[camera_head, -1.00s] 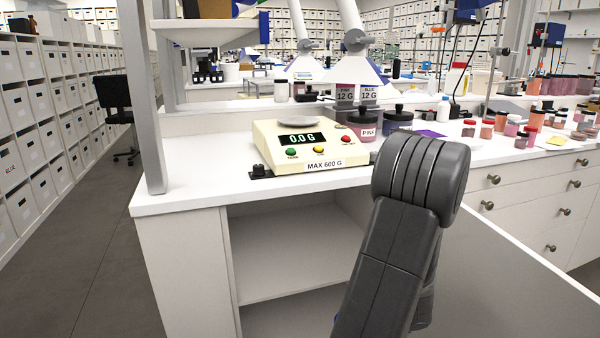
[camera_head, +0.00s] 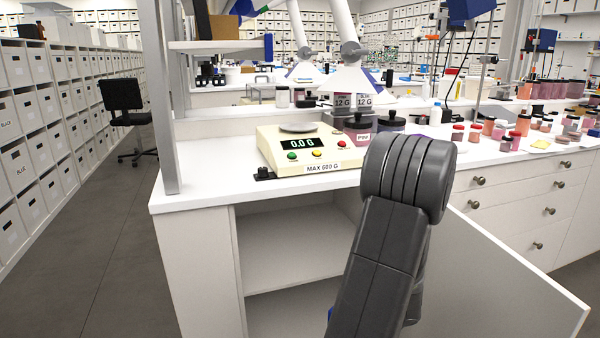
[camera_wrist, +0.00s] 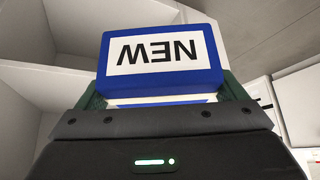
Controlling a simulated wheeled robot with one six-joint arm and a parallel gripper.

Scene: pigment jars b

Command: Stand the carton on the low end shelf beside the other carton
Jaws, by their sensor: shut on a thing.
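The blue carton (camera_wrist: 160,88) with a white label reading NEW, upside down in the wrist view, is between the two dark green fingers of my gripper (camera_wrist: 162,95). The gripper is shut on it. In the head view my arm hides the gripper; only a small blue patch, likely the carton (camera_head: 331,315), shows beside the arm, low in front of the open cabinet. A brown carton (camera_head: 232,27) stands on the shelf (camera_head: 222,46) at the bench's left end, partly behind an upright post. I cannot tell whether it is the other carton.
The open cabinet (camera_head: 285,240) under the bench has a bare inner shelf. Its open door (camera_head: 510,270) sticks out at right. A scale (camera_head: 310,150) and jars (camera_head: 360,130) stand on the bench top. Floor at left is clear up to a black chair (camera_head: 125,105).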

